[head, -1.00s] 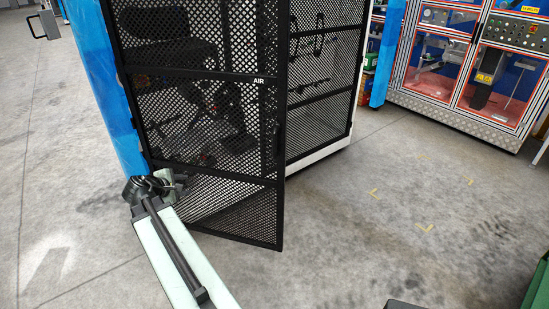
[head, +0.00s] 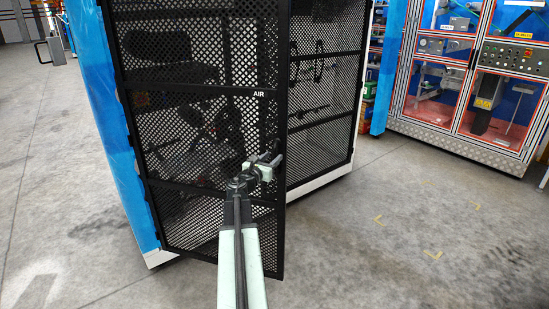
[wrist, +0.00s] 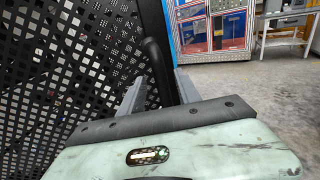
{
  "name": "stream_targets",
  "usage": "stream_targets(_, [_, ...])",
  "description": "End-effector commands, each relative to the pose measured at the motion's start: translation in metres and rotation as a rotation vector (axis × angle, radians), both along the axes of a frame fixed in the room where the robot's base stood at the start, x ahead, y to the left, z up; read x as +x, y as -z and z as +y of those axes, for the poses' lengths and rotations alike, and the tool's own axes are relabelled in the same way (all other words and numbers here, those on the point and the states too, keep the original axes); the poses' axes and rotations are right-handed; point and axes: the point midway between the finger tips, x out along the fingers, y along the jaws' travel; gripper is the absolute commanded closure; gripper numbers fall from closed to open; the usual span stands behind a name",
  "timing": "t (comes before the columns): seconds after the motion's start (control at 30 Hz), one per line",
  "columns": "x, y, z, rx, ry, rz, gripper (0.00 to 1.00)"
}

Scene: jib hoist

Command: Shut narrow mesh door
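The narrow black mesh door (head: 205,186), labelled AIR, stands at the front of a blue-framed enclosure in the head view. Its free right edge and lower corner jut out past the white base, so it stands ajar. My gripper (head: 270,164) is at the door's right edge, at about mid-height. In the wrist view the mesh door (wrist: 60,75) fills the left side. A black curved handle (wrist: 154,62) lies between the two grey fingers of my gripper (wrist: 155,90). The fingers are apart, with gaps beside the handle. Whether either touches it is unclear.
A fixed mesh side panel (head: 322,100) stands to the right of the door, above a white base strip. A red-framed cabinet (head: 455,85) is at the back right. The concrete floor at right, with yellow corner marks (head: 432,254), is clear.

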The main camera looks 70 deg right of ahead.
Motion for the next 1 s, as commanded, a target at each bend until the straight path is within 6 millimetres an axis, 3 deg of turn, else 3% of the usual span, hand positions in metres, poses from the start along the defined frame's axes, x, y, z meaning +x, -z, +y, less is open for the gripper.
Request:
stream_targets(0.03, [0.0, 0.0, -0.012, 0.0, 0.002, 0.0, 0.6])
stream_targets(0.13, [-0.002, 0.0, -0.023, 0.0, 0.001, -0.001, 0.6])
stream_targets(0.37, [-0.003, 0.0, -0.024, 0.0, 0.001, -0.001, 0.6])
stream_targets(0.53, [-0.003, 0.0, -0.024, 0.0, 0.001, -0.001, 1.0])
stream_targets(1.0, [-0.002, 0.0, -0.024, 0.0, -0.002, -0.002, 1.0])
